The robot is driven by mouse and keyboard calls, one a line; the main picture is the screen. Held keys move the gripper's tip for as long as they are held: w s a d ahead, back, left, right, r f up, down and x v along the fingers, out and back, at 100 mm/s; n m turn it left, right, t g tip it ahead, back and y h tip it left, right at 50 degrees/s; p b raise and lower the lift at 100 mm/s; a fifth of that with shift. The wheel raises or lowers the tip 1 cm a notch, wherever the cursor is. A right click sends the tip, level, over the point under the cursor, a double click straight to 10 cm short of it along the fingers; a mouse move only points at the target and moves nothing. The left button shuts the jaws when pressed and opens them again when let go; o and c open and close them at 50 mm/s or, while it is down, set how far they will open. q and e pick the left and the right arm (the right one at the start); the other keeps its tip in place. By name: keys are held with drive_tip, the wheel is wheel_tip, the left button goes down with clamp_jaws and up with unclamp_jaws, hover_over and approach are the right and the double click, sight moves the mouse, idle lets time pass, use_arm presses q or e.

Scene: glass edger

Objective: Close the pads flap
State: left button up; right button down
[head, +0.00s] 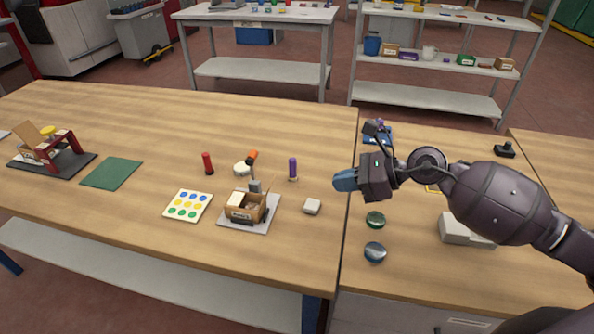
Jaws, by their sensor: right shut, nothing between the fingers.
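A small open brown box (255,212) with a label on its front sits on a grey plate (262,222) near the front middle of the left table. The label is too small to read. Pale contents show inside the box, so its top is at least partly open; I cannot clearly make out a flap. My right gripper (346,181) is shut and empty, with blue fingertips pointing left. It is above the seam between the two tables, to the right of the box and apart from it. My left gripper is not in view.
Two dark round discs lie below the gripper. The table's back is clear.

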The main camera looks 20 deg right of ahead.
use_arm(q)
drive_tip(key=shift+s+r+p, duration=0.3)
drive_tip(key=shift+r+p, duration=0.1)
drive_tip(key=shift+p, duration=0.05)
use_arm(e)
drive_tip(key=a+r+x, duration=0.1)
drive_tip(key=r+x, duration=0.1)
drive_tip(key=x, duration=1)
drive_tip(key=shift+w+a+r, duration=0.25)
drive_tip(key=shift+w, duration=0.05)
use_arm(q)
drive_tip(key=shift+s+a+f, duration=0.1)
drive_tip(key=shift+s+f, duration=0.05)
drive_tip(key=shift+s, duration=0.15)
use_arm(e)
drive_tip(key=shift+r, duration=0.1)
